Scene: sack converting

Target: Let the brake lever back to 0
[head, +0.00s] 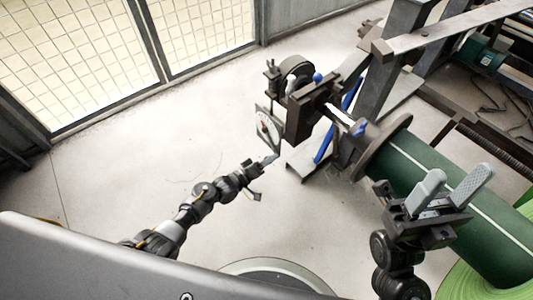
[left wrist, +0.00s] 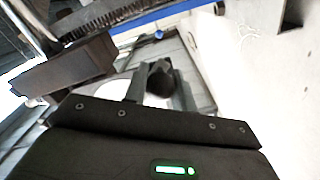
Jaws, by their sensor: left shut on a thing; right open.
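The brake unit (head: 305,110) stands at the upper middle of the head view, at the end of the roll shaft. A plate with a round pale dial and a red mark (head: 267,130) hangs on its left side; its numbers are too small to read. My left gripper (head: 270,160) is just below this dial plate, shut on the brake lever, which is mostly hidden in the head view. In the left wrist view a dark rounded knob (left wrist: 160,80) shows just beyond the gripper body. My right gripper (head: 454,184) is open and empty above the green roll.
A green roll (head: 430,170) with a dark flange (head: 383,147) fills the right side. A blue-knobbed handle (head: 318,77) and steel frame posts (head: 385,75) stand near the brake unit. A mesh fence (head: 80,60) closes the back left. The pale floor (head: 120,180) at left is clear.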

